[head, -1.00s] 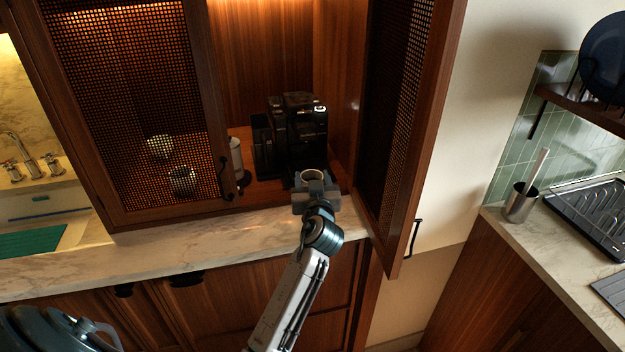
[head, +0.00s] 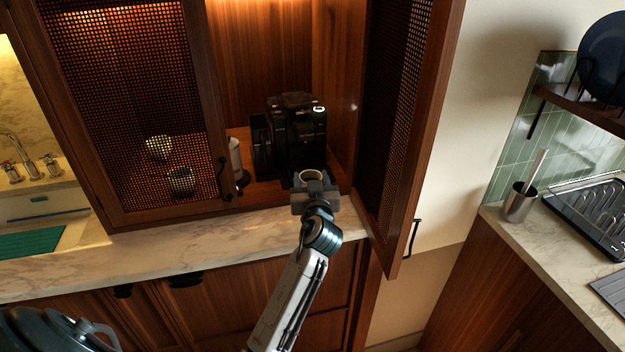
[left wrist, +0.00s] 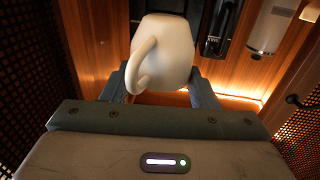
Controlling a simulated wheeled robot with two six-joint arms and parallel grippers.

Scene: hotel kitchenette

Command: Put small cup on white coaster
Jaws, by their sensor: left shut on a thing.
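The small cup (head: 311,175) is white, and its rim shows above my left gripper (head: 315,191) in the head view, in front of the black coffee machine. My left gripper (left wrist: 163,84) is shut on the cup at the cabinet's open front. The white coaster cannot be made out in either view. My right gripper is not in view.
The black coffee machine (head: 296,135) stands in the cabinet beside a white cylinder (head: 235,158). An open mesh door (head: 397,120) is close on the right. Behind the left mesh door (head: 130,90) are two light cups. The marble counter (head: 180,251) in front is clear.

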